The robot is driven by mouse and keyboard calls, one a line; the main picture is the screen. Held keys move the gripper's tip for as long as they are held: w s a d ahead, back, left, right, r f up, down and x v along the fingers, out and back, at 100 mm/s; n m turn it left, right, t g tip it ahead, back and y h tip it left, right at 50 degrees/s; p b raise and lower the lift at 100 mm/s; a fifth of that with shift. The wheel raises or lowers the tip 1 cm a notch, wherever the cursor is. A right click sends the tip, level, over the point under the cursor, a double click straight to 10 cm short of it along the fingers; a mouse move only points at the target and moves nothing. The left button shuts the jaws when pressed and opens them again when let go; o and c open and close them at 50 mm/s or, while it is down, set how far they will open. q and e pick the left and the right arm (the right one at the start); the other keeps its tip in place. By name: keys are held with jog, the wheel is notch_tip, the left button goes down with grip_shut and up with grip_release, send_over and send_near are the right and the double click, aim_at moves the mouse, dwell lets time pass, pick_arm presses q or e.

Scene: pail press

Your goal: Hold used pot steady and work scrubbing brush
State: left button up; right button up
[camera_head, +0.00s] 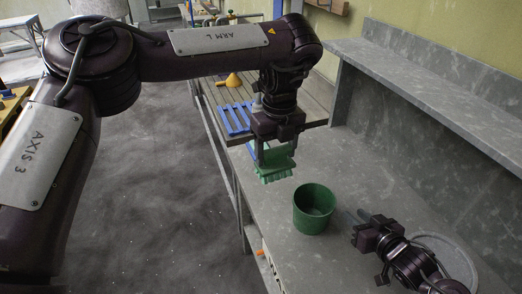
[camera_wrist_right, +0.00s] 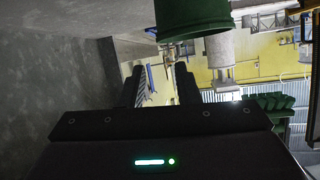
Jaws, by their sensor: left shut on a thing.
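The green pot (camera_head: 314,208) stands upright on the grey bench, with its open top showing. My left gripper (camera_head: 274,153) is shut on the green scrubbing brush (camera_head: 277,172) and holds it up, behind and to the left of the pot. The brush's bristles point down, apart from the pot. My right gripper (camera_head: 357,215) is low over the bench, just right of the pot. In the right wrist view its two fingers (camera_wrist_right: 160,86) are apart with nothing between them.
The grey bench (camera_head: 350,165) is clear behind the pot. A round grey rim (camera_head: 455,255) lies under my right arm. A raised shelf (camera_head: 440,85) runs along the wall. A slatted table behind holds a blue rack (camera_head: 236,118) and a yellow cone (camera_head: 231,80).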

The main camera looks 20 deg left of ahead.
aim_at(333, 196)
pick_arm(q)
jog(key=w+d+f+m, duration=0.3)
jog(key=d+m, duration=0.3)
jog(key=m, duration=0.9)
jog(key=shift+w+d+f, duration=0.25)
jog(key=shift+d+f, duration=0.15)
jog(key=shift+f, duration=0.2)
pick_arm(e)
jog(key=x, duration=1.2)
jog(key=shift+f, duration=0.1)
grip_shut()
